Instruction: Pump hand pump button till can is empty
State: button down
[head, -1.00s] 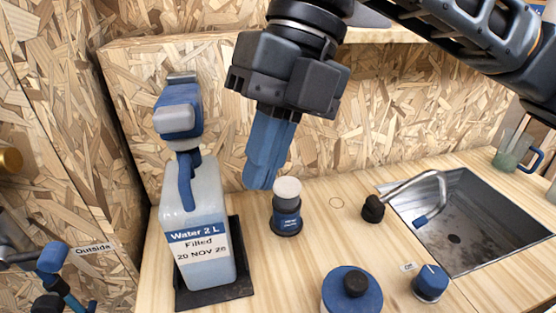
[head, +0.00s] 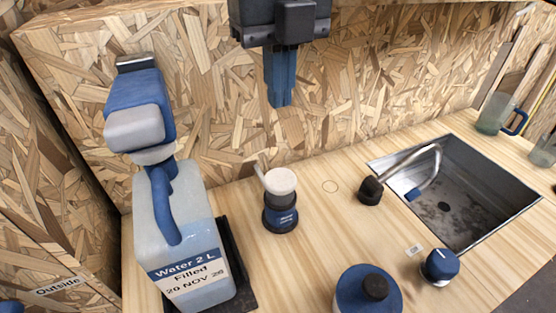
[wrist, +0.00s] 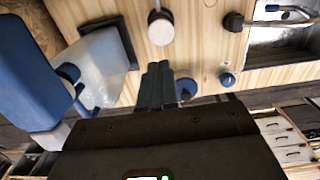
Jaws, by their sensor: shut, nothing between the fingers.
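The hand pump (head: 280,205) stands upright on the wooden counter, with a round whitish button (head: 280,181) on top and a dark blue body. It also shows in the wrist view (wrist: 160,30). The translucent water can (head: 180,225), labelled "Water 2 L", stands left of the pump with a blue and grey head (head: 140,112) on top. The water level inside is hard to tell. My gripper (head: 281,103) is shut and empty, its blue fingers pointing down, well above the pump and apart from it. The fingers also show in the wrist view (wrist: 156,85).
A steel sink (head: 465,210) with a tap (head: 410,160) is at the right. A blue knob (head: 440,266) and a blue round lid (head: 368,292) sit near the front. A chipboard wall (head: 370,85) closes the back. The counter between pump and tap is clear.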

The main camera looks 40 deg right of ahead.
aim_at(279, 179)
notch_tip(279, 179, down, 13)
jog(key=p, duration=0.2)
jog(key=shift+f+p, duration=0.15)
jog(key=shift+p, duration=0.15)
jog(key=shift+f, duration=0.1)
notch_tip(279, 179, down, 3)
jog(key=b, duration=0.4)
jog(key=shift+s+f+b, duration=0.1)
jog(key=shift+f+b, duration=0.05)
jog(key=shift+b, duration=0.15)
